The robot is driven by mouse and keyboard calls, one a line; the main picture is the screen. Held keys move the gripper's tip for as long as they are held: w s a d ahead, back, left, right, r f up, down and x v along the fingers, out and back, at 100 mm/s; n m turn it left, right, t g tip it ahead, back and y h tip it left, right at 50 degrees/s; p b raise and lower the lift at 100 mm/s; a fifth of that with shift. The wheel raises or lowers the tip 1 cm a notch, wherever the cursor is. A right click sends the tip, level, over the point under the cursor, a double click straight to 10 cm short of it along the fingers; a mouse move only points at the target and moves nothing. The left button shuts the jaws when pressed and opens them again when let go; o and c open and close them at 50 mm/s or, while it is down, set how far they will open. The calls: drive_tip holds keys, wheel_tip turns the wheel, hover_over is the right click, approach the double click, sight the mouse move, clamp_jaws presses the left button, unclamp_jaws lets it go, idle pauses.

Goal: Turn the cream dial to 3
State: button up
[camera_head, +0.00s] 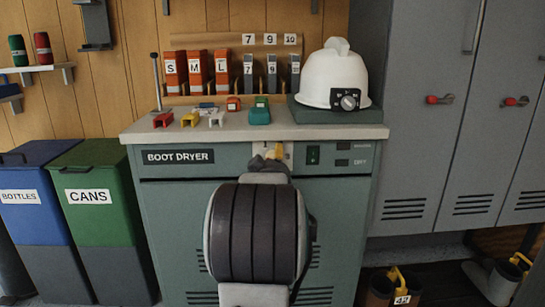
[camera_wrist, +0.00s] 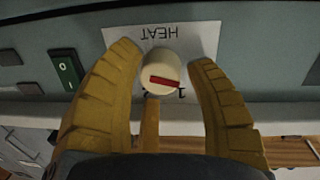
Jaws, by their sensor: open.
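The cream dial (camera_wrist: 157,61) is a round knob with a red bar on its face, on a white plate (camera_wrist: 198,38) marked HEAT, upside down in the wrist view. The red bar lies nearly level in that view. A 1 shows beside the dial; another numeral is partly hidden, and no 3 can be read. My gripper (camera_wrist: 163,57) is open, its yellow fingers on either side of the dial with gaps showing.
Bins (camera_head: 105,220) stand left, grey lockers (camera_head: 425,110) right.

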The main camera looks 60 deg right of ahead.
drive_tip(key=shift+w+d, duration=0.1)
drive_tip(key=shift+d, duration=0.15)
drive_tip(key=shift+c, duration=0.2)
drive_tip(key=shift+a, duration=0.1)
drive_tip(key=c, duration=0.9)
